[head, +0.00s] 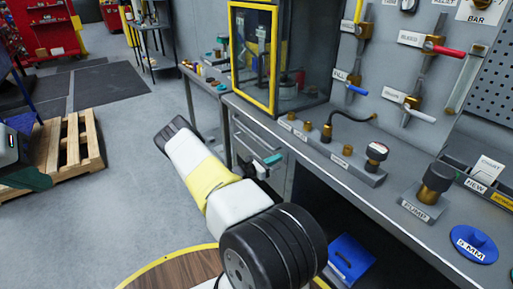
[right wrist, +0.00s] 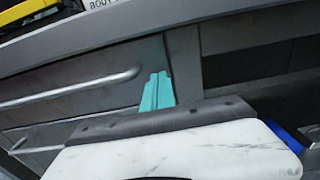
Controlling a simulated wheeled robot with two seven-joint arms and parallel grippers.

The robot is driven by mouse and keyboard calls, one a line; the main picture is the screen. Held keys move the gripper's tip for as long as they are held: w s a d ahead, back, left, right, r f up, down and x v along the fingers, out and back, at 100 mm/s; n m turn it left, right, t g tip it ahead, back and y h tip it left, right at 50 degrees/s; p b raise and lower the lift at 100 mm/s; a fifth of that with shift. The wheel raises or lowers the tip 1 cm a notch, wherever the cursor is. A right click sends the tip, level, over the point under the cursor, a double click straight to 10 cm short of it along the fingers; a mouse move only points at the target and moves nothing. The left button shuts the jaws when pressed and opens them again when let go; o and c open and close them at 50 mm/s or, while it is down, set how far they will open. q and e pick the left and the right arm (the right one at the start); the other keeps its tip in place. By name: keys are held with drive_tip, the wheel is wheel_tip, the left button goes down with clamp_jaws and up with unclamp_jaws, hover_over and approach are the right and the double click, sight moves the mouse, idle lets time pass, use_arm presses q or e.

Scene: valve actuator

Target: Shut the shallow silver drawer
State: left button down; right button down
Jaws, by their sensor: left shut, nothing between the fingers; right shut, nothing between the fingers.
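The shallow silver drawer (head: 262,133) is in the bench's front, below the worktop and partly behind my right arm in the head view. In the right wrist view the upper grey drawer front (right wrist: 100,68) has a long bar handle. I cannot tell how far it stands out. My right gripper (head: 268,160) has teal fingers, shut and empty, in front of the drawer fronts. In the right wrist view its fingers (right wrist: 157,90) are near the right end of the handles; contact cannot be told. My left gripper is not seen.
The grey worktop (head: 300,150) overhangs the drawers and carries a yellow-framed cabinet (head: 272,100), a gauge (head: 376,152) and a pump knob (head: 435,180). The floor (head: 130,140) left of my arm is open, with a wooden pallet (head: 85,140) beyond.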

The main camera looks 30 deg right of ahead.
drive_tip(key=a, duration=1.2)
drive_tip(key=s+a+r+m+t+y, duration=0.1)
drive_tip(key=s+a+r+m+y, duration=0.5)
drive_tip(key=r, duration=0.7)
drive_tip(key=s+a+r+m+t+y, duration=0.2)
drive_tip(key=s+a+r+m+y, duration=0.4)
drive_tip(key=s+a+r, duration=0.5)
drive_tip(key=s+a+r+m+t+y, duration=0.2)
drive_tip(key=s+a+r+m+y, duration=0.4)
drive_tip(key=r, duration=0.9)
drive_tip(key=s+a+y, duration=0.2)
drive_tip(key=a, duration=0.1)
drive_tip(key=shift+s+a+r, duration=0.3)
drive_tip(key=shift+s+r, duration=0.05)
